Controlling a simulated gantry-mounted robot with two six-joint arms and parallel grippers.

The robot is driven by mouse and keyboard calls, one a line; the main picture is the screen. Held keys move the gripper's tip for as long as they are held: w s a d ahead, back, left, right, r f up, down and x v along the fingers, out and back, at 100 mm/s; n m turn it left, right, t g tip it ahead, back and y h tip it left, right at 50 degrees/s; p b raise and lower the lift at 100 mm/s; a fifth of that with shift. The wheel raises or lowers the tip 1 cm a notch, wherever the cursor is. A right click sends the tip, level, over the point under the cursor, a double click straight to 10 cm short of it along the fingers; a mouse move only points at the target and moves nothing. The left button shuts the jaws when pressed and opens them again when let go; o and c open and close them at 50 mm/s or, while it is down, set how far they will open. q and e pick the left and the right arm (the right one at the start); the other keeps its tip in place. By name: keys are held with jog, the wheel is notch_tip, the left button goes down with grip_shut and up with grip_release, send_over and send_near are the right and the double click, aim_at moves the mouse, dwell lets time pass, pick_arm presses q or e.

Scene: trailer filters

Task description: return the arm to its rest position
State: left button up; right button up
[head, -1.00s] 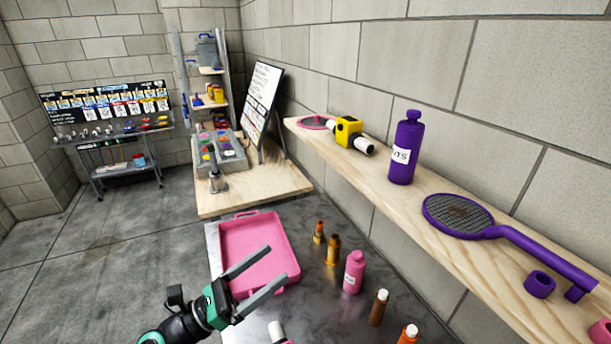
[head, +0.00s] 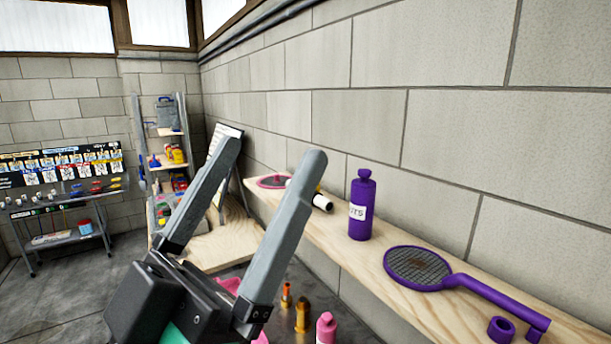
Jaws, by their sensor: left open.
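My left gripper (head: 262,172) is large and close to the camera in the head view. Its two long grey fingers point up and to the right, spread apart with nothing between them. It is raised in front of the dark metal table and hides most of the pink tray (head: 229,285). My right gripper is not in view.
A wooden wall shelf (head: 372,268) on the right holds a purple bottle (head: 361,207), a purple racket-shaped strainer (head: 418,268) and a purple ring (head: 500,329). A pink bottle (head: 326,329) and brass fittings (head: 302,315) stand below. A tool rack (head: 70,207) is far left.

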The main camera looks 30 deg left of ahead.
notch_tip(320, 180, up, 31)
jog(key=p, duration=3)
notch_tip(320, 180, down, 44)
jog(key=b, duration=4.3)
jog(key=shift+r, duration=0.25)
